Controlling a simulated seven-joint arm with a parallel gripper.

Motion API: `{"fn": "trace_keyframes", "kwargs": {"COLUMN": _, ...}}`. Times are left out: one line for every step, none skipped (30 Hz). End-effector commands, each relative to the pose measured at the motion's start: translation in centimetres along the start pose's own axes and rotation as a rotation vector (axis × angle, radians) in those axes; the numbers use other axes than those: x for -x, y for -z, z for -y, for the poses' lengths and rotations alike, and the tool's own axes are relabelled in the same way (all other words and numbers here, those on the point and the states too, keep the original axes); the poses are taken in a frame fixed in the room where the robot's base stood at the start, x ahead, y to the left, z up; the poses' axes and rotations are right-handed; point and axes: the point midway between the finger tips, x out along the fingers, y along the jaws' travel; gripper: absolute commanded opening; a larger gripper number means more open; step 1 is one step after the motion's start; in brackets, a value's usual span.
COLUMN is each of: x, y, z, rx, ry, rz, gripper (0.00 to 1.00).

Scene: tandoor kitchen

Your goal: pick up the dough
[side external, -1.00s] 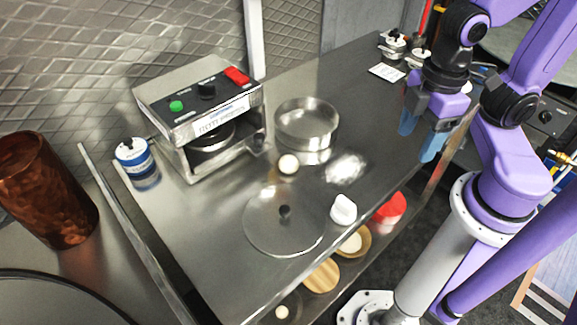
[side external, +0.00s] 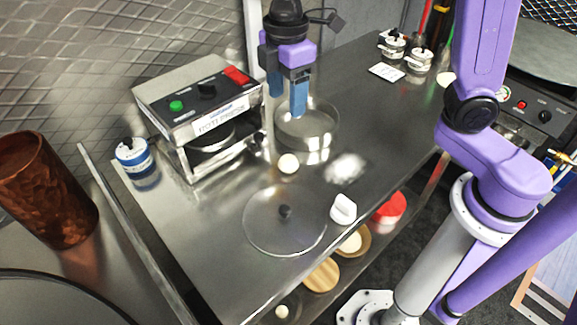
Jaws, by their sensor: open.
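A small pale dough ball (side external: 288,163) sits on the steel counter, just in front of a round steel pan (side external: 317,135). My gripper (side external: 287,100) is open and empty, its blue fingers pointing down. In the picture it is above the dough, over the left side of the pan; its exact height is hard to tell. Nothing hides the dough.
A press machine (side external: 200,100) stands left of the dough. A glass lid (side external: 262,222) with a dark knob, a white knob-like object (side external: 343,208) and a patch of flour (side external: 346,168) lie nearby. A blue-and-white tin (side external: 134,155) is at far left.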

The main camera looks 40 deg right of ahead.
Motion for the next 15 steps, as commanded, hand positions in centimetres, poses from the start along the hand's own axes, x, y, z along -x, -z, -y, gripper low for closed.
{"fn": "trace_keyframes", "kwargs": {"x": -0.1, "y": 0.1, "z": -0.2, "rx": 0.003, "ry": 0.001, "rz": 0.001, "gripper": 0.63}}
{"fn": "trace_keyframes", "kwargs": {"x": -0.3, "y": 0.1, "z": -0.2, "rx": 0.004, "ry": 0.001, "rz": 0.002, "gripper": 0.63}}
{"fn": "trace_keyframes", "kwargs": {"x": -0.6, "y": 0.1, "z": -0.3, "rx": 0.005, "ry": 0.002, "rz": 0.002, "gripper": 0.63}}
{"fn": "trace_keyframes", "kwargs": {"x": -0.9, "y": 0.1, "z": -0.3, "rx": 0.005, "ry": 0.003, "rz": 0.003, "gripper": 0.63}}
{"fn": "trace_keyframes", "kwargs": {"x": -1.4, "y": 0.1, "z": -0.3, "rx": 0.005, "ry": 0.003, "rz": 0.004, "gripper": 0.63}}
{"fn": "trace_keyframes", "kwargs": {"x": -2.0, "y": 0.0, "z": -0.2, "rx": 0.005, "ry": 0.004, "rz": 0.005, "gripper": 0.63}}
{"fn": "trace_keyframes", "kwargs": {"x": -2.6, "y": 0.0, "z": -0.2, "rx": 0.005, "ry": 0.004, "rz": 0.005, "gripper": 0.63}}
{"fn": "trace_keyframes", "kwargs": {"x": -3.1, "y": 0.0, "z": -0.2, "rx": 0.005, "ry": 0.005, "rz": 0.005, "gripper": 0.63}}
{"fn": "trace_keyframes", "kwargs": {"x": -3.9, "y": 0.0, "z": -0.2, "rx": 0.005, "ry": 0.005, "rz": 0.006, "gripper": 0.63}}
{"fn": "trace_keyframes", "kwargs": {"x": -4.5, "y": 0.0, "z": -0.2, "rx": 0.004, "ry": 0.004, "rz": 0.005, "gripper": 0.63}}
{"fn": "trace_keyframes", "kwargs": {"x": -5.1, "y": 0.0, "z": -0.2, "rx": 0.004, "ry": 0.005, "rz": 0.006, "gripper": 0.63}}
{"fn": "trace_keyframes", "kwargs": {"x": -5.8, "y": 0.0, "z": -0.2, "rx": 0.003, "ry": 0.005, "rz": 0.006, "gripper": 0.63}}
{"fn": "trace_keyframes", "kwargs": {"x": -6.4, "y": 0.0, "z": -0.2, "rx": 0.003, "ry": 0.004, "rz": 0.005, "gripper": 0.63}}
{"fn": "trace_keyframes", "kwargs": {"x": -7.0, "y": 0.0, "z": -0.2, "rx": 0.003, "ry": 0.005, "rz": 0.006, "gripper": 0.63}}
{"fn": "trace_keyframes", "kwargs": {"x": -7.7, "y": 0.0, "z": -0.2, "rx": 0.004, "ry": 0.004, "rz": 0.005, "gripper": 0.63}}
